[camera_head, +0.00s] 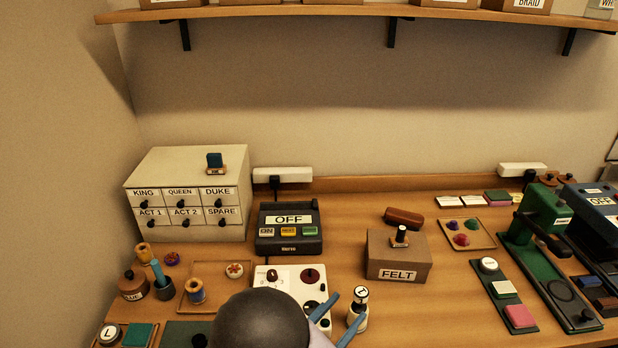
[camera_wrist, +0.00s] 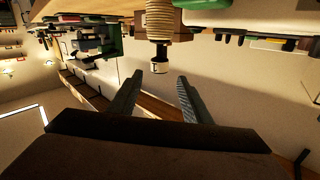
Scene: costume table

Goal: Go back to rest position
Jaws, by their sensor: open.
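My gripper (camera_head: 340,318) is low in the middle of the head view, its two blue fingers spread apart with nothing seen between them. A dark round part of my arm covers the table just left of it. In the wrist view the gripper (camera_wrist: 157,92) also shows open, with dark fingers. A small upright piece with a white round top (camera_head: 361,293) stands right beside the fingers in the head view. I cannot tell the exact gap.
A white panel with dark knobs (camera_head: 288,274) lies partly behind my arm. The FELT box (camera_head: 385,262) stands to the right, the OFF device (camera_head: 267,242) and drawer cabinet (camera_head: 150,225) behind left. A green machine (camera_head: 545,215) is far right. The wall above the table is clear below the shelf (camera_head: 300,13).

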